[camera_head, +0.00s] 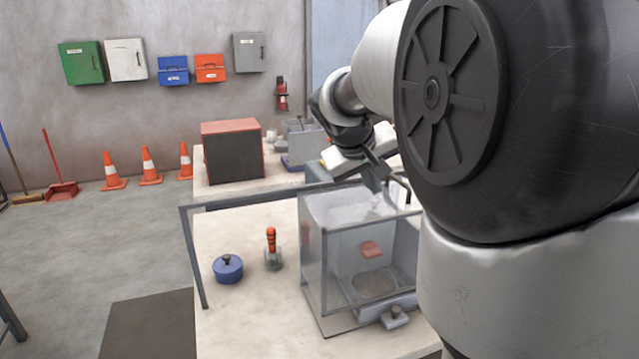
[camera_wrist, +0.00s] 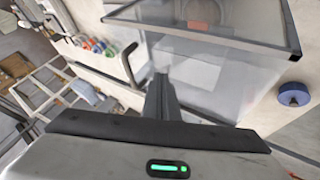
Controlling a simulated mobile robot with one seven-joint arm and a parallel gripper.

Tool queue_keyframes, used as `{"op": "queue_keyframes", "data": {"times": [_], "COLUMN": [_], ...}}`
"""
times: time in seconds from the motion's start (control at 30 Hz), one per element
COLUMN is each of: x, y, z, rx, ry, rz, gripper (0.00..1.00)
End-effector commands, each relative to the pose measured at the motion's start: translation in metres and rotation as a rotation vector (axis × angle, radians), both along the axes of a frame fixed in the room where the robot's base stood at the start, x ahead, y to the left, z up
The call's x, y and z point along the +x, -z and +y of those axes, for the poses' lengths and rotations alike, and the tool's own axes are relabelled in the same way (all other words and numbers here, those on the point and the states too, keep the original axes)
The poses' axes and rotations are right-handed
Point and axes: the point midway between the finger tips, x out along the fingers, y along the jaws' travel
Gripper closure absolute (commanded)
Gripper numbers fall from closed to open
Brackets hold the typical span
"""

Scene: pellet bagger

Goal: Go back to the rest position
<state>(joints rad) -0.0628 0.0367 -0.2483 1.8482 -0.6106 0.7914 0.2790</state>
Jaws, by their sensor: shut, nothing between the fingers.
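My gripper (camera_head: 376,180) is above the back part of a clear-walled box (camera_head: 330,260) on the table. In the wrist view my gripper (camera_wrist: 161,78) shows as dark fingers close together with nothing between them. The clear box (camera_wrist: 200,75) lies beyond the fingers there. Inside the box in the head view are a red piece (camera_head: 370,249) and a round plate (camera_head: 374,284). I cannot tell whether the fingertips touch the box. My large arm links hide the right side of the head view.
A blue lidded pot (camera_head: 227,268) and an orange-handled tool in a holder (camera_head: 272,248) stand left of the box. A dark frame (camera_head: 190,250) edges the table. A red-topped dark box (camera_head: 232,152) stands behind. Orange cones (camera_head: 148,166) line the wall.

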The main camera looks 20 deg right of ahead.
Motion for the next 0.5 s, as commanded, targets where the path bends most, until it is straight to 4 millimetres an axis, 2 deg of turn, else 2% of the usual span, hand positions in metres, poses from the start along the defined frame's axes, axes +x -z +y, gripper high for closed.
{"op": "queue_keyframes", "data": {"times": [0.03,0.2,0.5], "x": [-0.004,-0.020,-0.037], "y": [-0.017,-0.046,-0.072], "z": [0.009,0.028,0.047], "rx": [0.000,0.001,0.007], "ry": [-0.006,-0.005,-0.007], "rz": [-0.012,-0.011,-0.007], "gripper": [1.00,1.00,1.00]}}
